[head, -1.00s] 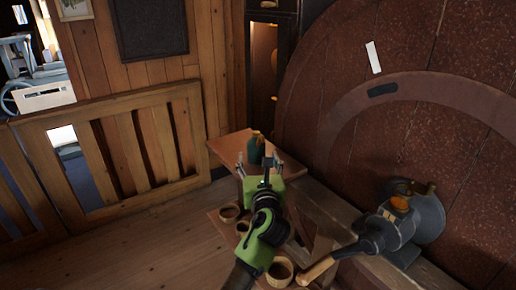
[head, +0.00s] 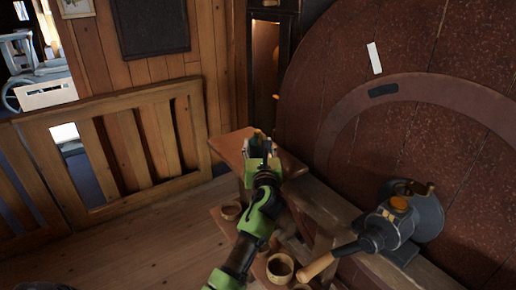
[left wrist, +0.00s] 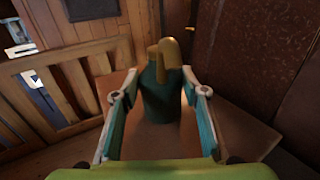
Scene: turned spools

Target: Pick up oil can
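The oil can has a teal body with a brass top and spout. In the left wrist view the oil can (left wrist: 159,103) stands upright on a small wooden table, straight ahead. My left gripper (head: 261,143) is open, with one finger on each side of the can; gaps show between the fingers and its body. In the head view the gripper hides most of the can. My right gripper is not in view.
The wooden table top (head: 229,146) is otherwise bare where visible. A slatted wooden gate (head: 120,112) is at left.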

